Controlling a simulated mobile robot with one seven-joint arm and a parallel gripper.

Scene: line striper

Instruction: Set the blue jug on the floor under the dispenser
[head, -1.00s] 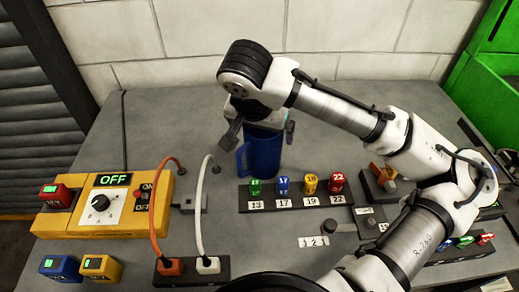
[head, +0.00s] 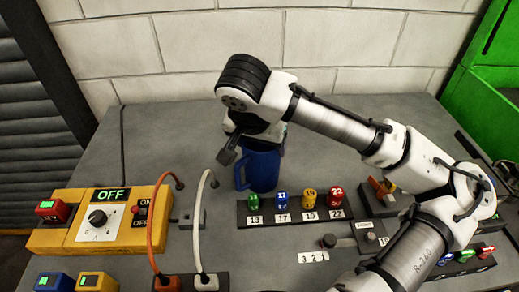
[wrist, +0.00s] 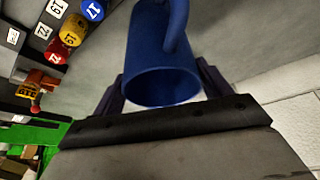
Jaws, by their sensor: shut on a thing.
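The blue jug (head: 262,168) is upright at the back of the grey table, its handle facing left in the head view. My gripper (head: 256,148) is above and around it, shut on its upper part. In the wrist view the blue jug (wrist: 163,65) sits between the two fingers of my gripper (wrist: 160,90), with its open mouth toward the camera and its handle at the top. Whether its base touches the table cannot be told. No dispenser can be made out for certain.
A rack of numbered coloured plugs (head: 295,207) stands right of the jug. A yellow control box (head: 105,220) reading OFF, with orange and white cables (head: 203,225), is to the left. A green structure (head: 487,75) stands at the right. A white block wall is behind.

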